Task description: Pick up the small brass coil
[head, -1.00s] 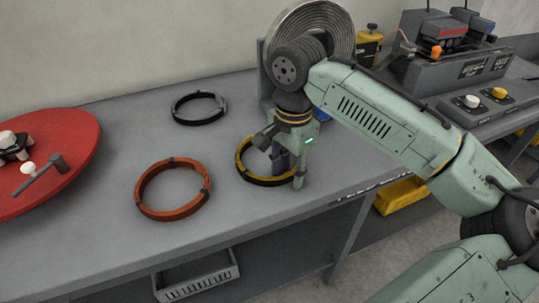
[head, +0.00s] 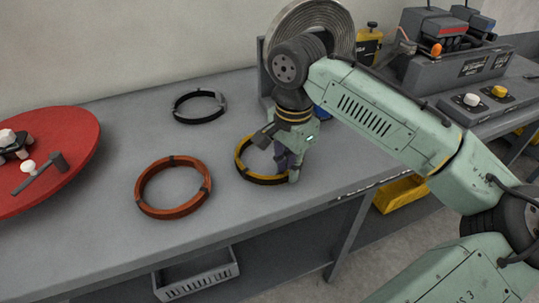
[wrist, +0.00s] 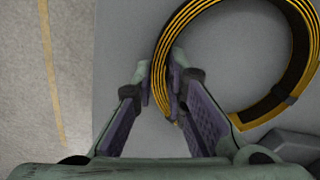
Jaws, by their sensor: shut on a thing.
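The small brass coil (head: 243,164) is a yellow ring with dark bands, lying on the grey bench in the head view. In the wrist view the coil (wrist: 236,121) fills the upper right. My gripper (head: 289,172) is over the coil's right side, pointing down. In the wrist view my gripper (wrist: 161,100) has one finger outside the ring and one inside. The fingers are shut on the coil's band. Part of the coil is hidden behind my gripper in the head view.
An orange coil (head: 141,192) lies to the left on the bench (head: 110,240), and a black coil (head: 177,110) lies farther back. A red round plate (head: 80,165) is at far left. A large silver coil (head: 338,30) stands behind my arm. The bench's front edge is close to my gripper.

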